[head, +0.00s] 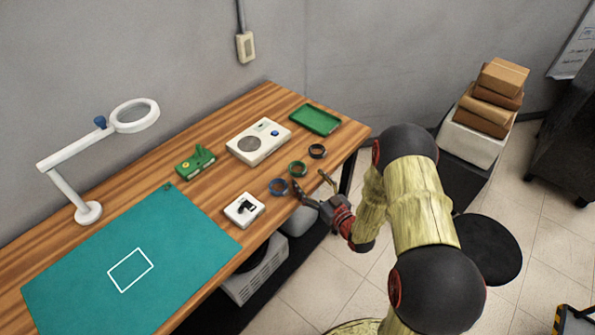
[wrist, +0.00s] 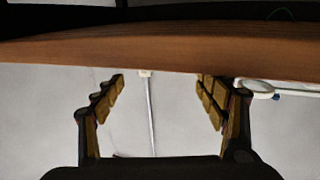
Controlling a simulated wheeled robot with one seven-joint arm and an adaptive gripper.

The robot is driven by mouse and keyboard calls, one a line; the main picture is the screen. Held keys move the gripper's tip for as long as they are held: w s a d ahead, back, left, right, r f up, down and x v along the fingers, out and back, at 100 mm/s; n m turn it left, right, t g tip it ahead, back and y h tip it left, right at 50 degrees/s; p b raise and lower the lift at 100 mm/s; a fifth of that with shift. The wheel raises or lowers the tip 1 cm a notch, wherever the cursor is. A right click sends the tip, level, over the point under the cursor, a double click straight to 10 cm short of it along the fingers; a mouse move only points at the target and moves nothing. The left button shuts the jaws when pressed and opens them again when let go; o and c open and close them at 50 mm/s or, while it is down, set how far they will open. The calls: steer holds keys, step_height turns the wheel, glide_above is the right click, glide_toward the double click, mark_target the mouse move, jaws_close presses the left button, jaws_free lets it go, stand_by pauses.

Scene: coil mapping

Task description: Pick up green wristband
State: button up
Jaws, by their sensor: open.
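The green wristband (head: 297,168) lies on the wooden table near its front edge, between a blue wristband (head: 279,187) and a black wristband (head: 317,151). My gripper (head: 311,180) is at the table's front edge, just in front of the green wristband in the head view. Its two fingers are spread apart with nothing between them. In the wrist view, the open gripper (wrist: 160,80) faces the table edge and grey wall, and I cannot make out the green wristband there.
The wooden table (head: 120,198) also holds a white box with a black symbol (head: 244,209), a white device (head: 258,142), a green tray (head: 316,119), a green block-like item (head: 195,163), a teal mat (head: 185,255) and a magnifier lamp (head: 88,212). A black stool (head: 487,250) stands right.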

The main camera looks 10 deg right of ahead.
mark_target(302, 172)
steer(key=b+x, duration=0.1)
steer(key=x, duration=0.6)
steer(key=shift+f, duration=0.1)
steer(key=shift+s, duration=0.1)
steer(key=shift+c, duration=0.6)
steer(key=c, duration=0.9)
steer(key=shift+r, duration=0.2)
steer(key=shift+c, duration=0.2)
